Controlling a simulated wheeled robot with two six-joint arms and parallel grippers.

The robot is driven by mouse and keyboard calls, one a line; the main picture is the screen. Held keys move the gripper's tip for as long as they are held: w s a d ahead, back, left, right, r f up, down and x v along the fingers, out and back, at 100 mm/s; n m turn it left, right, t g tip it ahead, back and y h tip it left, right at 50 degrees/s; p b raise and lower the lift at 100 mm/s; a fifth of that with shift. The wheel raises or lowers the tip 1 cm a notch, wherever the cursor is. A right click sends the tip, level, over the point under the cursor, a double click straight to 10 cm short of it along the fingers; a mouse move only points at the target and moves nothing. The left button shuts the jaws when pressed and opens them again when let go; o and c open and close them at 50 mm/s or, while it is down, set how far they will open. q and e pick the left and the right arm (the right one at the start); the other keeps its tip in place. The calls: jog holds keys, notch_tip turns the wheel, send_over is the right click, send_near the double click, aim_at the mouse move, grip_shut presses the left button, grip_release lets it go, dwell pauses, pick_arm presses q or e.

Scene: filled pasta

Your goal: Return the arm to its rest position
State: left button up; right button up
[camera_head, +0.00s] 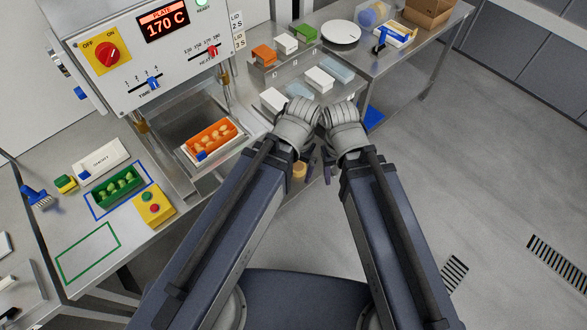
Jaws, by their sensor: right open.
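My two arms reach forward from the bottom of the head view and are folded so that the wrists meet near the middle. My right gripper (327,165) hangs below its grey wrist, open, with nothing seen between its fingers. My left gripper is mostly hidden behind its own wrist and forearm, so its fingers cannot be made out clearly. An orange tray (212,138) with pasta pieces sits on the metal platform of the machine, left of my wrists. A green tray (119,187) with pasta pieces stands inside a blue outline on the left bench.
The machine panel (160,50) reads 170 C. A button box (154,208) and an empty green outline (88,253) are on the left bench. Several small containers, a white plate (341,32) and a cardboard box (428,12) stand on the back benches. The floor at right is clear.

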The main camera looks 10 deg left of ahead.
dwell(0.3)
notch_tip(320, 180, down, 9)
jog(key=b, duration=0.9)
